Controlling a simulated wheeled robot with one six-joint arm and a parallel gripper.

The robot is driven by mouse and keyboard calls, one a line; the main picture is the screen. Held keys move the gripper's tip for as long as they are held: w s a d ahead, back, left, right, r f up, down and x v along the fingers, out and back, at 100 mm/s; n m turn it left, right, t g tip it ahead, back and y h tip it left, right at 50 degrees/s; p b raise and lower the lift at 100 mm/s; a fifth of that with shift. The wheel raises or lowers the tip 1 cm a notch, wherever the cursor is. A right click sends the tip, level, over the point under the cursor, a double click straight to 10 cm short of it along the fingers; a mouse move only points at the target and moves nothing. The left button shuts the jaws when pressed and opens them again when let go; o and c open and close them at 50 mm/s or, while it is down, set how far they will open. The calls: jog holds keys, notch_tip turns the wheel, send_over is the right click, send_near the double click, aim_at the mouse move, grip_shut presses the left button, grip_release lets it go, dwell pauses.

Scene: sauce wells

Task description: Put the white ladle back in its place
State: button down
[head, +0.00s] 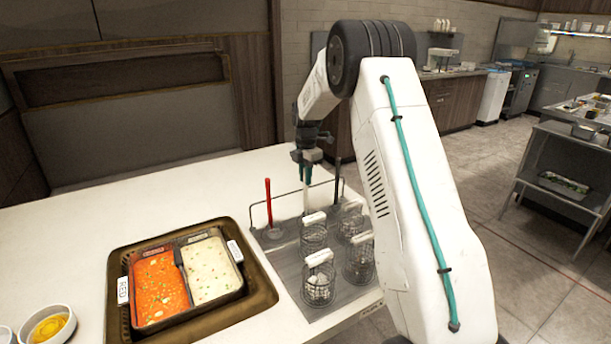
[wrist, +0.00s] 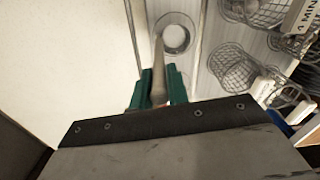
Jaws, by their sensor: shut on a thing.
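My gripper (head: 304,168) points down over the back of the grey rack, shut on the upright handle of the white ladle (head: 306,201). In the wrist view the green fingers (wrist: 159,88) close on the pale handle (wrist: 158,65). The handle's far end meets a round grey shape (wrist: 175,38); I cannot tell whether this is the ladle's bowl or a round place in the rack. The red ladle (head: 268,203) stands at the rack's left, and a dark-handled ladle (head: 338,178) stands to the right. The white ladle's lower end is hidden in the head view.
The grey rack (head: 290,268) holds several wire baskets (head: 318,287) with white handles, close in front of my gripper. A wire rail (head: 259,211) runs along its back. A brown tray (head: 262,300) with red and white sauces (head: 212,272) lies left. The counter behind is clear.

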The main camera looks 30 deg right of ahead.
jog(key=shift+f, duration=0.1)
jog(key=shift+c, duration=2.4)
grip_release()
jog(key=shift+r, duration=5.55)
